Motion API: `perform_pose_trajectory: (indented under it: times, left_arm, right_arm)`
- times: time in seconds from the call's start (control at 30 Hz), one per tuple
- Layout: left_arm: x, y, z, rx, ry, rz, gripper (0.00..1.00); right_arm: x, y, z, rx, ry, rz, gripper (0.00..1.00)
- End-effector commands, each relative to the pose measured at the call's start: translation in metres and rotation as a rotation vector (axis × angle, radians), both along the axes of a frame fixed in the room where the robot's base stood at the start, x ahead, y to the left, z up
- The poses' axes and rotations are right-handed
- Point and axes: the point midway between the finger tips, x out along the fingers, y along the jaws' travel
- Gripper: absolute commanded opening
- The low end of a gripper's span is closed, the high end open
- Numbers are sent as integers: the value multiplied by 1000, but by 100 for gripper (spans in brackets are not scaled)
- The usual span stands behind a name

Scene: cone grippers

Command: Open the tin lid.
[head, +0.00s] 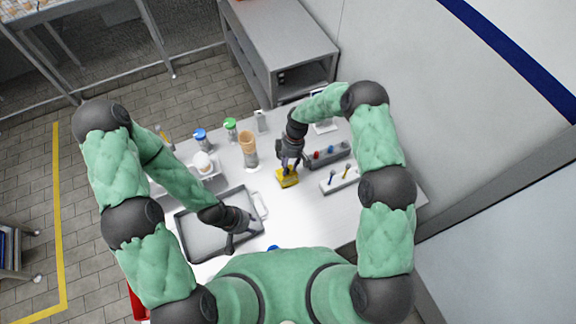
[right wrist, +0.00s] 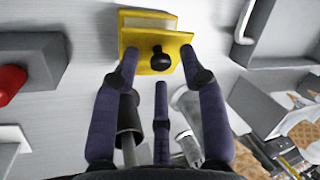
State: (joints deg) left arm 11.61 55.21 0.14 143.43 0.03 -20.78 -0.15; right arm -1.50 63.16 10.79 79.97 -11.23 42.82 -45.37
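The yellow tin (head: 287,180) stands on the white table, right of centre in the head view. In the right wrist view, the yellow tin (right wrist: 138,42) shows a yellow face with a round black knob (right wrist: 160,58) and a pale grey area behind it. My right gripper (head: 289,166) is over the tin.
A grey tray (head: 190,258) lies at the left. Blue-capped (head: 201,143) and green-capped (head: 231,130) containers and a cone stack (head: 247,143) stand behind. A dark rack (head: 327,155) and a pale holder (head: 342,181) are right of the tin. Table between tray and tin is mostly clear.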

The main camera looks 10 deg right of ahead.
Motion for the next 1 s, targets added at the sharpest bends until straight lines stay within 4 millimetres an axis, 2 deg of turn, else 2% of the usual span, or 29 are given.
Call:
perform_pose_trajectory:
  times: [0.37, 0.47, 0.8, 1.0]
  left_arm:
    - [0, 0, 0, 0, 0, 0, 40]
    - [0, 0, 0, 0, 0, 0, 40]
    - [0, 0, 0, 0, 0, 0, 40]
    - [0, 0, 0, 0, 0, 0, 40]
  right_arm:
    - [2, -1, 6, -1, 0, 0, 44]
    - [6, -4, 18, -1, -1, 0, 44]
    - [24, -16, 80, 0, -1, 0, 44]
    - [31, -22, 104, -1, -1, 0, 44]
